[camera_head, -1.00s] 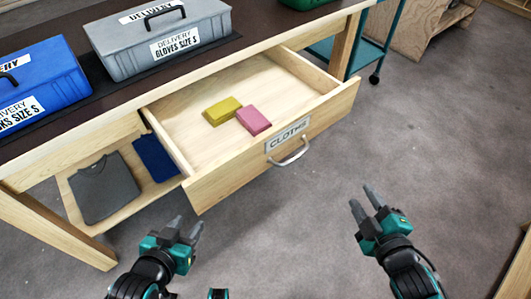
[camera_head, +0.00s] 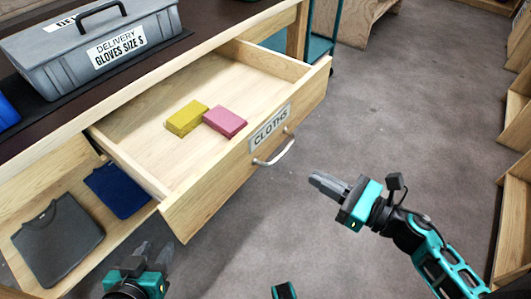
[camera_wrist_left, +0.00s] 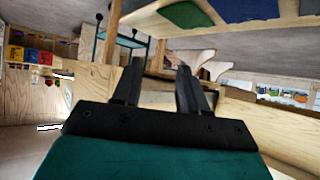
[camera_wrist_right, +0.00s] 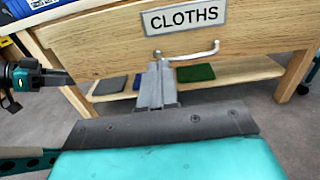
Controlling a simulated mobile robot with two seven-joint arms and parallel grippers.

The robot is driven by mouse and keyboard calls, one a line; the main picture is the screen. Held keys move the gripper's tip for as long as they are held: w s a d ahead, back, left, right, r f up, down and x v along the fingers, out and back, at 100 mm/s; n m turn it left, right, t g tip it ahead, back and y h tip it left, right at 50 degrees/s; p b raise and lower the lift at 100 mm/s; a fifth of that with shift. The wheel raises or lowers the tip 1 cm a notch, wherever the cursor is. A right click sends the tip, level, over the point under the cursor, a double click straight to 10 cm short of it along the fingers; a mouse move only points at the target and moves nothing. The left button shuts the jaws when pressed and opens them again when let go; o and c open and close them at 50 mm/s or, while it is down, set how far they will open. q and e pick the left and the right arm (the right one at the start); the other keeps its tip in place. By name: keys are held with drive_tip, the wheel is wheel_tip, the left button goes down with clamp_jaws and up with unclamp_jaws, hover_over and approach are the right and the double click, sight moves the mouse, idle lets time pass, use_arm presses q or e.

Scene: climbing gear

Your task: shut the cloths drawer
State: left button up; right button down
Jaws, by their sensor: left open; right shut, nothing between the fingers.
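The cloths drawer (camera_head: 252,165) is pulled well out of the wooden table. Its front carries a CLOTHS label (camera_head: 270,128) and a metal bar handle (camera_head: 274,154). A yellow cloth (camera_head: 187,118) and a pink cloth (camera_head: 225,121) lie inside. My right gripper (camera_head: 314,180) is shut and empty, to the right of the handle and apart from it in the head view. In the right wrist view its fingers (camera_wrist_right: 156,85) point at the drawer front, just below the handle (camera_wrist_right: 188,53). My left gripper (camera_head: 154,250) is open and empty below the drawer's near left corner; its fingers also show in the left wrist view (camera_wrist_left: 157,85).
A grey GLOVES SIZE S box (camera_head: 90,45) stands on the tabletop. Folded dark grey (camera_head: 55,243) and blue (camera_head: 118,188) garments lie on the lower shelf. Wooden shelving (camera_head: 515,190) stands at the right. The floor (camera_head: 400,130) between is clear.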

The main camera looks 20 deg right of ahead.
sight(258, 145)
drive_tip(key=x, duration=1.3)
drive_tip(key=shift+w+a, duration=0.1)
drive_tip(key=shift+a, duration=0.05)
use_arm(q)
drive_tip(key=shift+s, duration=0.25)
use_arm(e)
drive_tip(key=shift+w, duration=0.1)
use_arm(q)
drive_tip(key=shift+f, duration=0.1)
use_arm(e)
drive_tip(key=shift+a, duration=0.1)
